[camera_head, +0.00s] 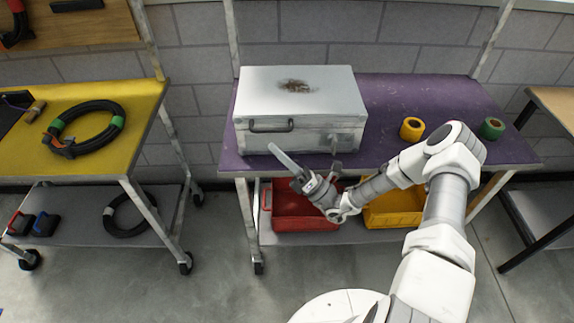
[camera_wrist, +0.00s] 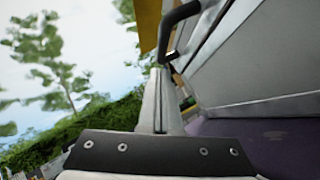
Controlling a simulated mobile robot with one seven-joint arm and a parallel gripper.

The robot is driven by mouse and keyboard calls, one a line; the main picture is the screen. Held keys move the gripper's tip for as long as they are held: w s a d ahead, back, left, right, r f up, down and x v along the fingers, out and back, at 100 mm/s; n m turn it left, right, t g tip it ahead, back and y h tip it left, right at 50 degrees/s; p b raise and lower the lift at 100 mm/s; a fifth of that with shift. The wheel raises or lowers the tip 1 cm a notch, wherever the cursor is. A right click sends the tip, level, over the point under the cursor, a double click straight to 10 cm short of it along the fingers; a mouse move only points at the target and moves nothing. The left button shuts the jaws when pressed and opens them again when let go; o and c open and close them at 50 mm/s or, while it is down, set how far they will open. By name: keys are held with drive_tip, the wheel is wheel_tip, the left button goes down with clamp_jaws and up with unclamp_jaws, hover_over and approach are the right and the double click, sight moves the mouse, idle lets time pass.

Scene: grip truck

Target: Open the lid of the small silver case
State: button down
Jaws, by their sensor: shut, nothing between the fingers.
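The silver case (camera_head: 301,90) stands on the purple tabletop with its lid shut. Its lid has a dark brown stain, and a dark handle (camera_head: 270,125) sits on the left of its front. My gripper (camera_head: 273,148) is in front of the case, its fingertips just below the handle in the picture. In the wrist view the fingers of my gripper (camera_wrist: 160,75) are together and empty. The dark handle (camera_wrist: 181,17) shows just beyond the tips, with the case front (camera_wrist: 250,55) to the right. Whether the tips touch the handle, I cannot tell.
The purple tabletop (camera_head: 395,110) is clear right of the case, up to a yellow tape roll (camera_head: 411,128) and a green roll (camera_head: 491,128). Red (camera_head: 290,211) and yellow bins (camera_head: 395,208) sit on the shelf below. A yellow cart (camera_head: 85,160) stands left.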

drive_tip(key=shift+w+r, duration=0.55)
drive_tip(key=shift+r, duration=0.25)
drive_tip(key=shift+r, duration=0.1)
